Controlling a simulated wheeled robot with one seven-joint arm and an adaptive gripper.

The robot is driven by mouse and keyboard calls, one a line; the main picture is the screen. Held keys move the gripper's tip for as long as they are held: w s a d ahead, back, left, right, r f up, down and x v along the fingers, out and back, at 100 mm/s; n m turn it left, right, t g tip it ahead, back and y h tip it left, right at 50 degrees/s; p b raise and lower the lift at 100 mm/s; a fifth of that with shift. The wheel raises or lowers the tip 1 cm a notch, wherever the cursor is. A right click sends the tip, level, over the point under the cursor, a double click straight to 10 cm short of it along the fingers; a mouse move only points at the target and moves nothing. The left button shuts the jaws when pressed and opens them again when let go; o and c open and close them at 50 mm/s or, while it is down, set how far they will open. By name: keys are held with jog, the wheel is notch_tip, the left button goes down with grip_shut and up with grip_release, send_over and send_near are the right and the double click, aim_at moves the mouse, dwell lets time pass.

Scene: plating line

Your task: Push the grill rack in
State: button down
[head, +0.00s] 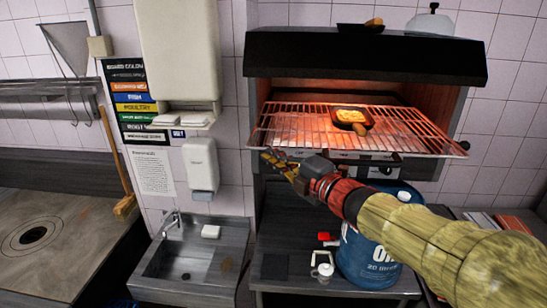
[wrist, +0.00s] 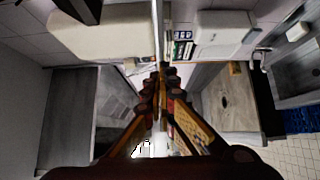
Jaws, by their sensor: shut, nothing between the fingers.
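The grill rack (head: 290,124) is a wire rack that sticks out from the glowing grill (head: 360,52) in the head view. A small dark pan (head: 350,119) with yellow food in it stands on the rack. My gripper (head: 268,155) is just below the rack's front left part in the picture, with its fingers pointing left. It is shut and empty. Whether it touches the rack cannot be told. In the wrist view the shut fingers (wrist: 162,72) point away from the camera, and I cannot make out the rack there.
A blue oil drum (head: 365,250) stands on the counter under my arm. A sink (head: 190,262) is at lower left, with a soap dispenser (head: 201,168) and a towel dispenser (head: 178,50) above it. A pan (head: 360,28) and a lidded pot (head: 430,22) sit on top of the grill.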

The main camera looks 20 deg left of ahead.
aim_at(281, 119)
jog(key=w+a+p, duration=0.2)
jog(key=w, duration=0.6)
jog(key=w+a+p, duration=0.1)
jog(key=w, duration=0.7)
jog(key=w+a+p, duration=0.2)
jog(key=w, duration=0.6)
jog(key=shift+w+a+p, duration=0.1)
jog(key=shift+a+p, duration=0.25)
jog(key=shift+r, duration=0.1)
jog(key=shift+r, duration=0.1)
